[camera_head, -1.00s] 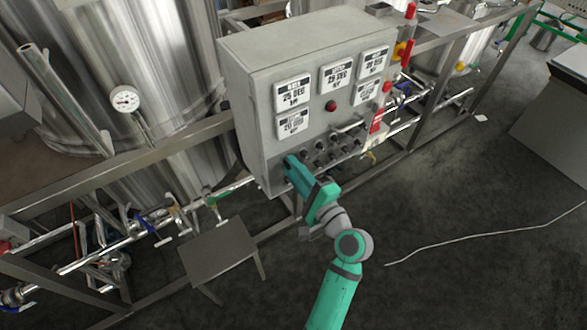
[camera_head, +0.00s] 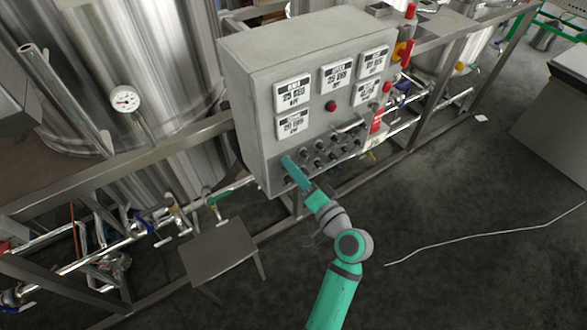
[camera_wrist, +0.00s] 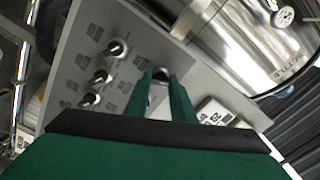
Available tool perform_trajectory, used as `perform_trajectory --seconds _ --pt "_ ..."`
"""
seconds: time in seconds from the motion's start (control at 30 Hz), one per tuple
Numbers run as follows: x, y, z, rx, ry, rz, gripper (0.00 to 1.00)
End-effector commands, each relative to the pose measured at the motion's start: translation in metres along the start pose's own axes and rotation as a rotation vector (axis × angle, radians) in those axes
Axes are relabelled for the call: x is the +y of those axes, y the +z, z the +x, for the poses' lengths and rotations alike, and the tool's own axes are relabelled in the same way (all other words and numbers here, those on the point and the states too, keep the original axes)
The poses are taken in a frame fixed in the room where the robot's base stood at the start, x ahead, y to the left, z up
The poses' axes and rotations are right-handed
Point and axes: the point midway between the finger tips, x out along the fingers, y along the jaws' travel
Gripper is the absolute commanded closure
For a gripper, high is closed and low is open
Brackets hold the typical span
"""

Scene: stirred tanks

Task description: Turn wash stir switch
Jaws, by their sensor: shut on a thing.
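The grey control box (camera_head: 250,110) carries rows of black rotary switches (camera_head: 318,152) on its lower front. My gripper (camera_head: 289,163) is at the lower left of that panel, at the left end of the switch rows. In the wrist view, the two green fingers (camera_wrist: 161,78) are shut on a switch (camera_wrist: 159,75), which is mostly hidden between them. Other black switches (camera_wrist: 117,48) with pale pointers stand to the left of the fingers. The small labels are too blurred to read, so I cannot tell which switch is the wash stir one.
White digital displays (camera_head: 293,93) sit above the switches, with a red lamp (camera_head: 331,106) among them. A small grey stool (camera_head: 219,256) stands below left. Steel tanks (camera_head: 150,70) are behind.

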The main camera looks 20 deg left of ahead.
Motion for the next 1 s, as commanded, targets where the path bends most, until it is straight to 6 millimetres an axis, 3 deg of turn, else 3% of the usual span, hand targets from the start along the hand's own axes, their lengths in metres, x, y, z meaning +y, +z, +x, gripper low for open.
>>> perform_trajectory --seconds 0.67,0.7,0.77,1.0 --pt "0.0012 -0.0006 -0.0007 0.001 0.003 -0.067 1.00" --pt "0.0012 -0.0006 -0.0007 0.002 0.003 -0.067 0.73" --pt "0.0011 -0.0006 -0.0007 0.001 0.002 -0.066 0.59" --pt "0.0006 -0.0005 -0.0005 0.001 0.001 -0.066 0.59"
